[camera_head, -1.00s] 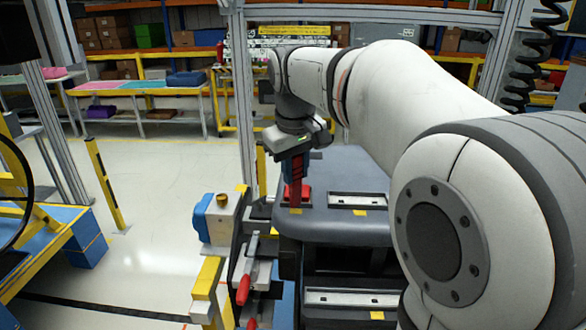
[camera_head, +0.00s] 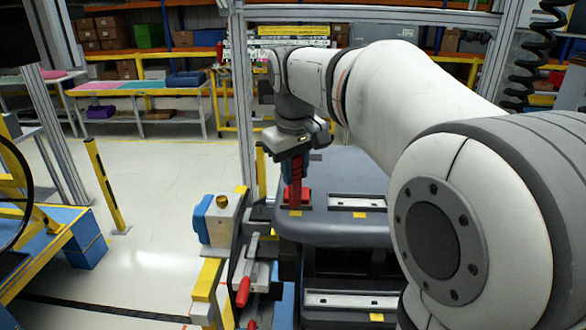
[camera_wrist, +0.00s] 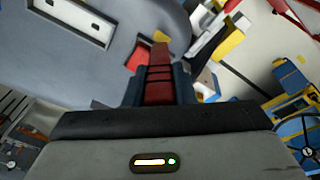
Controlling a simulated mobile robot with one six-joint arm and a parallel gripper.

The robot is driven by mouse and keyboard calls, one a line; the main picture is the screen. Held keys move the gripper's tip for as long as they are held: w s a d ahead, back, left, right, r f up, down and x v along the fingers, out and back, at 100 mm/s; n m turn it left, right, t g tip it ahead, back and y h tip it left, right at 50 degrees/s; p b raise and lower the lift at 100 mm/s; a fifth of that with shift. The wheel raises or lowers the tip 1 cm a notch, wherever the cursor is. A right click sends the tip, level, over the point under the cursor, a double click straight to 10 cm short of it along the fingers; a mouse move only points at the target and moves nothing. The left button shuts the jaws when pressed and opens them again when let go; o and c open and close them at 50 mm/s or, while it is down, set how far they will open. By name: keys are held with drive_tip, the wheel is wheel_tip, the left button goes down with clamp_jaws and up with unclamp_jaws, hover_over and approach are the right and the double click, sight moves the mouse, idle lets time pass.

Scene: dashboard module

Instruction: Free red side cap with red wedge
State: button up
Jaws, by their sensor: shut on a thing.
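The red wedge (camera_wrist: 159,75) is upright between the fingers of my gripper (camera_wrist: 160,88) in the wrist view, its tip pointing at the dashboard. My gripper (camera_head: 295,168) is shut on it in the head view, above the left end of the dashboard. The red side cap (camera_wrist: 138,55) sits in the dashboard (camera_wrist: 110,75) just beside the wedge tip. It also shows in the head view (camera_head: 303,196) at the foot of the wedge. I cannot tell whether the wedge tip touches the cap or sits in its seam.
Metal frame posts (camera_head: 243,110) rise behind. White slotted plates (camera_head: 357,201) lie to the right of the cap. Open floor lies further left.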

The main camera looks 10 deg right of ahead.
drive_tip(key=shift+r+p, duration=2.4)
drive_tip(key=shift+r, duration=0.85)
drive_tip(key=shift+s+f, duration=0.15)
